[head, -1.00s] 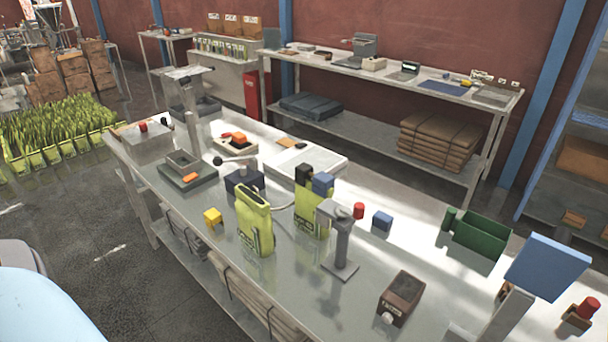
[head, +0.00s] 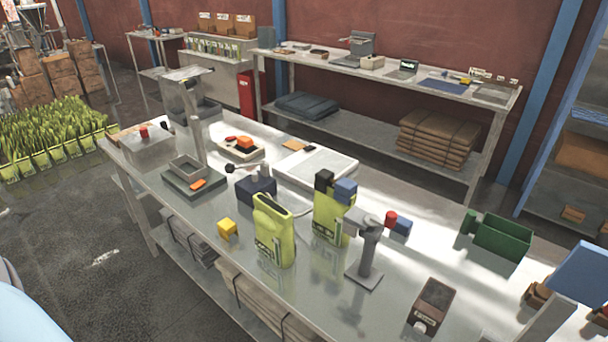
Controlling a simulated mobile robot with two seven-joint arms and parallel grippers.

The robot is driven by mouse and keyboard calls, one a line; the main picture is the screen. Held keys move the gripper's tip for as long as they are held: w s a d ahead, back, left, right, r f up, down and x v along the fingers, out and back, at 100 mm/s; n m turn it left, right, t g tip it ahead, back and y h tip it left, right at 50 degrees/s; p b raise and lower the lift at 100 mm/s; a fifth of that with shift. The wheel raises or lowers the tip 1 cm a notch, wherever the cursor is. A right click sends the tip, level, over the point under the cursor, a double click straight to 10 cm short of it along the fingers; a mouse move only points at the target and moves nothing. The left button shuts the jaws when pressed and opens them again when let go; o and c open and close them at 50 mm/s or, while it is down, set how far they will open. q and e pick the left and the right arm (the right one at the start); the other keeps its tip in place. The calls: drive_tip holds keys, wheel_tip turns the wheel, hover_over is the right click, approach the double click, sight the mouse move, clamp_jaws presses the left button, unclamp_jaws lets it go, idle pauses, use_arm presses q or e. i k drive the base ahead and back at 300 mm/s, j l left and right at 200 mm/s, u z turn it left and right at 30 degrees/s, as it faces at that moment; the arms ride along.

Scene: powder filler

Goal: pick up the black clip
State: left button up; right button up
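A small black block (head: 324,180), which looks like the black clip, sits at the top left edge of a standing lime-green bag (head: 328,222). A blue block (head: 345,191) sits right beside it on the same bag's top. Neither of my grippers shows in the head view, so nothing is seen near the clip.
A second green bag (head: 273,232) stands to the left, and a grey post device (head: 369,250) stands close to the right. A yellow block (head: 228,229), a red-topped piece (head: 391,218), a green bin (head: 502,238) and a brown box (head: 432,306) are on the metal table (head: 320,300).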

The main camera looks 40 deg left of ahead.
sight(324, 177)
drive_tip(key=k+j+u, duration=0.1)
drive_tip(key=j, duration=1)
drive_tip(key=j+u, duration=0.1)
drive_tip(key=j, duration=1.05)
